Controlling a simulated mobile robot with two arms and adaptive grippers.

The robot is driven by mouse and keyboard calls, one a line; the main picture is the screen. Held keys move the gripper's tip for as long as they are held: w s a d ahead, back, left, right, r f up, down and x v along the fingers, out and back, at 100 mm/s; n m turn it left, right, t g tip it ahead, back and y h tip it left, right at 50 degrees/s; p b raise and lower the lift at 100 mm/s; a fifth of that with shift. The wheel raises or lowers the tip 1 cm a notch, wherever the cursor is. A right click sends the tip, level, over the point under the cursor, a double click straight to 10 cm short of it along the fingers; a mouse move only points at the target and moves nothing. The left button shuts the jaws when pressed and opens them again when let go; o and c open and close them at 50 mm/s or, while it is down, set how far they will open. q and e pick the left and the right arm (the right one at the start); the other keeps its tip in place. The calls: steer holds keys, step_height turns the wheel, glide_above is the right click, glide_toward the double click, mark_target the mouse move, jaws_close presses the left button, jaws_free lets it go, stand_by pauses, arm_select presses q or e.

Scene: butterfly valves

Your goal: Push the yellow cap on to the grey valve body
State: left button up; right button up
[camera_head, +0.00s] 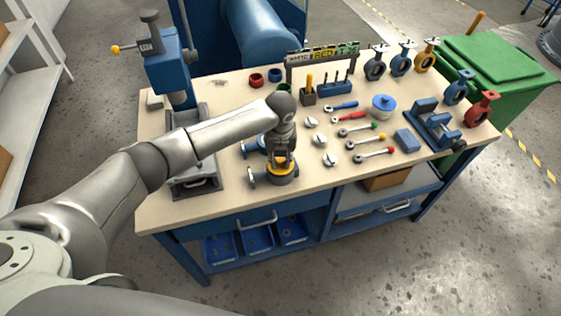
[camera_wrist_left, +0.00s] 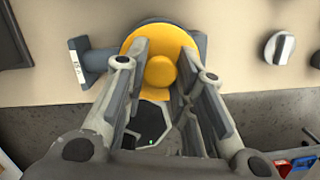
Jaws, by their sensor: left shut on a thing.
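The yellow cap (camera_head: 276,171) sits at the top of the grey valve body (camera_head: 285,181) near the front edge of the bench. In the left wrist view the cap (camera_wrist_left: 159,38) is a round yellow disc with a raised round knob. The grey valve body (camera_wrist_left: 92,63) shows below it, with a side stub and a white label at the left. My left gripper (camera_head: 281,159) points down over the cap, its fingers on either side of the knob, shut on it. I cannot tell whether a gap lies between cap and body. My right gripper is not in view.
Another blue-grey valve body (camera_head: 250,147) stands just behind. A grey press base (camera_head: 197,182) is to the left. Wrenches (camera_head: 371,154) and grey knobs (camera_head: 330,160) lie to the right. A blue vise (camera_head: 433,125) stands at the far right. The bench front is clear.

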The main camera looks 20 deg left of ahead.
mark_target(280, 159)
arm_select(q)
steer(key=shift+s+f+b, duration=0.15)
steer(key=shift+f+b, duration=0.15)
steer(key=shift+f, duration=0.5)
stand_by(0.7)
steer(key=shift+r+p, duration=0.1)
steer(key=shift+p, duration=0.25)
stand_by(0.6)
steer(key=o, duration=1)
steer(key=shift+r, duration=0.1)
step_height(280, 159, up, 7)
steer(key=p, duration=0.7)
